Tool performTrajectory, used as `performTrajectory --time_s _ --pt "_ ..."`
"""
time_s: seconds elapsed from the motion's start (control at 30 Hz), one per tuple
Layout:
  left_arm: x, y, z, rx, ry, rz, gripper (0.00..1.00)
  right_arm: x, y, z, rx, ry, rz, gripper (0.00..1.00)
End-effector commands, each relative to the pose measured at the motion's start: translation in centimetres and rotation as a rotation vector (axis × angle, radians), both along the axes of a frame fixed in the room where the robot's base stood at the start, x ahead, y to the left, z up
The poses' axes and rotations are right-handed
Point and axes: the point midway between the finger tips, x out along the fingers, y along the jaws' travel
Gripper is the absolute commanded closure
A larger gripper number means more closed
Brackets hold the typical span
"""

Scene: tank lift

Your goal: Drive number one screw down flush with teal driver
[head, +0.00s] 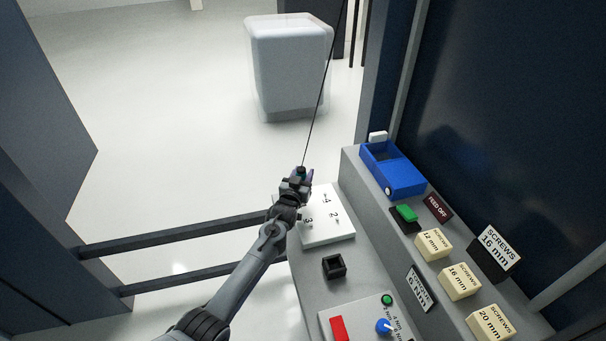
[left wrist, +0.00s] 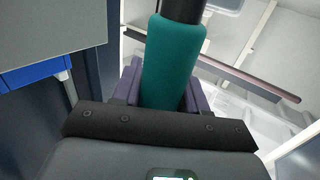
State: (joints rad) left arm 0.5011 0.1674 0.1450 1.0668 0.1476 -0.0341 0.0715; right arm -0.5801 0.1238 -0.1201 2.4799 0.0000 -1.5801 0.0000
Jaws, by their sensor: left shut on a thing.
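My left gripper (head: 297,184) is over the far left corner of a white plate (head: 341,233). It is shut on the teal driver (head: 301,171), which hangs from a thin dark cable. In the left wrist view the driver's teal grip (left wrist: 170,60) stands between the purple fingers. The plate shows the numbers 2, 3 and 4 with small marks beside them. The number one and its screw are hidden, as is the driver's tip, so I cannot tell whether it touches a screw. My right gripper is not in view.
Dark rails (head: 180,237) run left of the bench.

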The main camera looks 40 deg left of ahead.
Motion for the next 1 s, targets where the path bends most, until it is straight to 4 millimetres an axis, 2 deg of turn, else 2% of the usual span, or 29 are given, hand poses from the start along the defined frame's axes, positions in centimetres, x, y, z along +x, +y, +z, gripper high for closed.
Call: performTrajectory --time_s 0.7,1.0 --pt "0.1 0.0 4.9 0.002 -0.009 0.0 0.88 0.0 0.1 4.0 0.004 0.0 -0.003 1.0" --pt "0.1 0.0 6.1 0.002 -0.009 0.0 0.88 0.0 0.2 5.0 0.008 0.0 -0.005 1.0"
